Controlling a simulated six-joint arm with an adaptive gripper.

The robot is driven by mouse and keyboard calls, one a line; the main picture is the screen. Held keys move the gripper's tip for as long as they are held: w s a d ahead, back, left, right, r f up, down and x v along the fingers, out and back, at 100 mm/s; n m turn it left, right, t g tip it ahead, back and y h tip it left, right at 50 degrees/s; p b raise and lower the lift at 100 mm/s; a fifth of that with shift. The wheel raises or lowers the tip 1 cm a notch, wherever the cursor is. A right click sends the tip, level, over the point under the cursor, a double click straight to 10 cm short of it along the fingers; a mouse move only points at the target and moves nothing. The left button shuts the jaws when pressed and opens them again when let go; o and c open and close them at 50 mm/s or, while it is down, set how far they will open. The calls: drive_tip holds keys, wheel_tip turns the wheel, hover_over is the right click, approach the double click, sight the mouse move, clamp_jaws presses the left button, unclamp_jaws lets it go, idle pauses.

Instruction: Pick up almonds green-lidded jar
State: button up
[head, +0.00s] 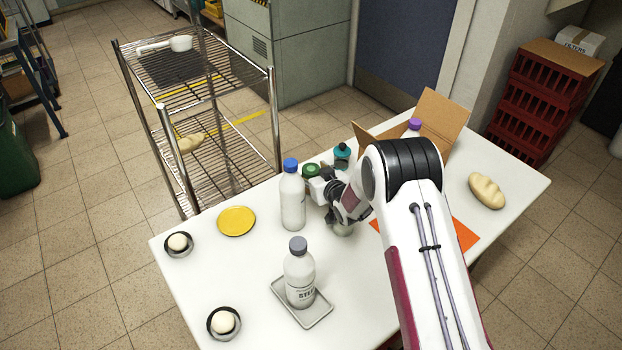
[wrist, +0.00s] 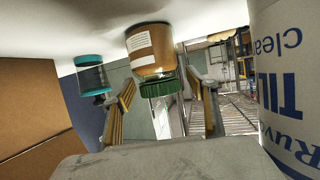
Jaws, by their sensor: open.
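The green-lidded jar shows in the head view as a green lid (head: 311,169), just behind my gripper (head: 322,188), which hides most of its body. The wrist view is upside down. There the jar (wrist: 152,50) has a tan body, a white label too small to read and a green lid (wrist: 161,88). My gripper (wrist: 167,100) is open, its two fingers apart with the jar showing in the gap. Nothing is held. I cannot tell how far the jar is beyond the fingertips.
A blue-capped bottle (head: 292,203) stands close left of my gripper. A teal-lidded jar (head: 342,153) is behind, and also in the wrist view (wrist: 91,76). An open cardboard box (head: 442,112) stands at the right. A grey-capped bottle (head: 299,277) stands on a tray (head: 318,316) in front.

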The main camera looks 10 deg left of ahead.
idle(0.4)
drive_tip(key=c, duration=1.4)
drive_tip(key=shift+c, duration=0.2)
drive_tip(key=shift+r, duration=0.2)
drive_tip(key=shift+r, duration=4.9)
